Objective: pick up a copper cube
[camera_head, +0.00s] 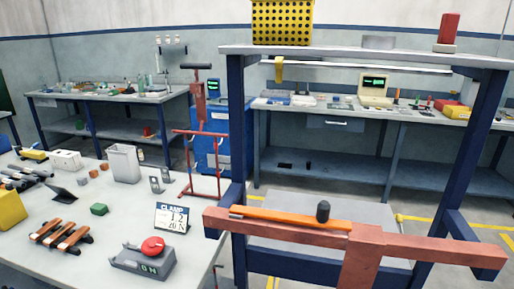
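Small cubes stand in a group on the near left table. Neither of my grippers is visible in the head view.
On the near table (105,262), a grey container (124,163) stands right of the cubes. A blue-framed rack (238,150) with a reddish crossbar stands right.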

